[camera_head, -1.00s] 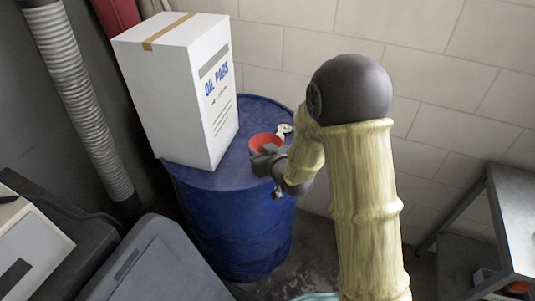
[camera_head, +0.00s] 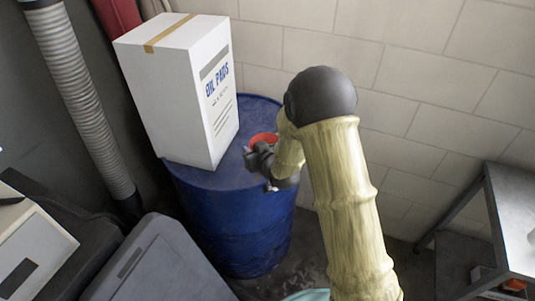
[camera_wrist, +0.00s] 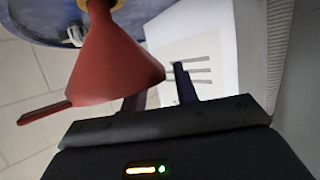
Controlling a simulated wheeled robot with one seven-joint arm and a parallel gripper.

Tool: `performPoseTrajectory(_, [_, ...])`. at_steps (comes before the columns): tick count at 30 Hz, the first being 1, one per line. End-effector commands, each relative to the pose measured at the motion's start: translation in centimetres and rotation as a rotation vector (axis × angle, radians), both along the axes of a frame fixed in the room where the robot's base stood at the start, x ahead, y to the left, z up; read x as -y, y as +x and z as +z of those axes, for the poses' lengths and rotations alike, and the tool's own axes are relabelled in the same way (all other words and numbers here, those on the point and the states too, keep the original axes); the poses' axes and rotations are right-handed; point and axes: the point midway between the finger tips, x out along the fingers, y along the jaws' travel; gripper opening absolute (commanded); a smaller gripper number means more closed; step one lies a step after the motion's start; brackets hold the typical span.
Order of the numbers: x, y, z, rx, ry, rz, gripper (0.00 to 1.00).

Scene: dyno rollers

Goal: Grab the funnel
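The red funnel (camera_head: 264,138) stands on the blue drum (camera_head: 225,215), partly hidden by my gripper and arm. In the wrist view the funnel (camera_wrist: 112,62) appears with its narrow end toward the top of the picture, at a brass-coloured fitting, and its wide rim toward my gripper. A tab sticks out from its rim at the left. My gripper (camera_head: 257,160) is at the near side of the funnel in the head view. Its fingers are apart; one is partly hidden behind the funnel's rim, the other is clear to its right. I cannot tell whether they touch it.
A white box (camera_head: 180,95) marked "OIL PADS" stands on the drum, close left of my gripper. A tiled wall (camera_head: 430,80) is behind. A grey ribbed hose (camera_head: 85,110) hangs at left, a grey lidded bin (camera_head: 150,260) is in front, and a metal table (camera_head: 510,215) is at right.

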Motion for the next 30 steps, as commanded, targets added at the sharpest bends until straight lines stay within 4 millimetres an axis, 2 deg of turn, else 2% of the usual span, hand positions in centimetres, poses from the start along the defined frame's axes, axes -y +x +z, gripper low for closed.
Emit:
performPoseTrajectory(2, [0.0, 0.0, 0.0, 0.0, 0.0, 0.0, 0.26])
performPoseTrajectory(6, [0.0, 0.0, 0.0, 0.0, 0.0, 0.0, 0.0])
performPoseTrajectory(20, [0.0, 0.0, 0.6, 0.002, 0.001, 0.0, 0.0])
performPoseTrajectory(26, [0.0, 0.0, 3.0, 0.004, 0.002, 0.0, 0.0])
performPoseTrajectory(30, [0.0, 0.0, 5.5, 0.006, 0.002, 0.002, 0.0])
